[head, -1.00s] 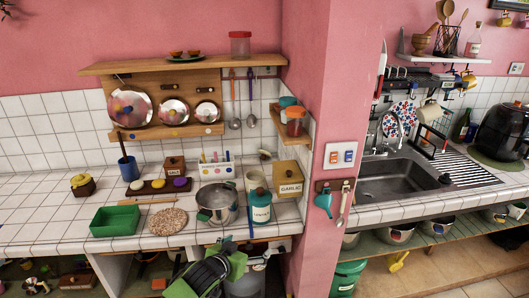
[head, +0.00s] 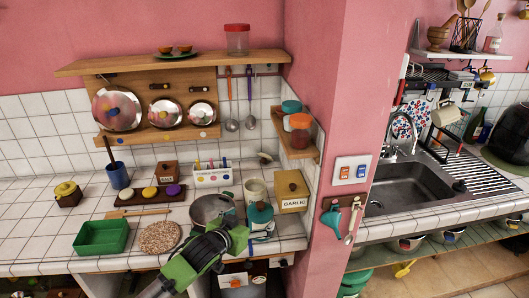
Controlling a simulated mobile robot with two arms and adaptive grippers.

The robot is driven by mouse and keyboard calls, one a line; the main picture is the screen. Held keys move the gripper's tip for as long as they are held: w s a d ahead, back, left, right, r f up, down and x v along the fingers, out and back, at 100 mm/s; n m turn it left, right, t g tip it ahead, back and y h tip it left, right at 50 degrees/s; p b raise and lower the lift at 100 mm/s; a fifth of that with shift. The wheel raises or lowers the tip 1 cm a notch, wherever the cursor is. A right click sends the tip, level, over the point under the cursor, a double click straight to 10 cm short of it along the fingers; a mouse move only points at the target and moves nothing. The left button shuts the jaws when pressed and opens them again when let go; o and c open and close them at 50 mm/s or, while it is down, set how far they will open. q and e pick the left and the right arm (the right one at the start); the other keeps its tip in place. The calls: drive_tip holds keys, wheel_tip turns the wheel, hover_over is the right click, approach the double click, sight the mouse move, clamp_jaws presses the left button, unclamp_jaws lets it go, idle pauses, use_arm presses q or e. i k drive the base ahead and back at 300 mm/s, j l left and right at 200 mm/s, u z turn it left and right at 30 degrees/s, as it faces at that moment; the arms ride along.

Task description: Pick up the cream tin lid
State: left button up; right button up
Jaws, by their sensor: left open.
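A cream tin (head: 256,190) stands at the back of the tiled counter, between the steel pot (head: 212,209) and the garlic box. I cannot clearly make out its lid. A small pale and dark piece (head: 266,157) shows at the wall behind the tin, too small to tell what it is. My left gripper (head: 250,236), green and dark, is open at the counter's front, in front of the pot and a teal-capped bottle (head: 260,213). It covers the lower parts of both. My right gripper is not in view.
A garlic box (head: 291,190) stands right of the tin, near the pink pillar (head: 335,120). A wall shelf (head: 172,62) hangs above.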

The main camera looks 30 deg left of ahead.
sight(264, 156)
drive_tip(key=i+j, duration=1.15)
drive_tip(key=i, duration=0.2)
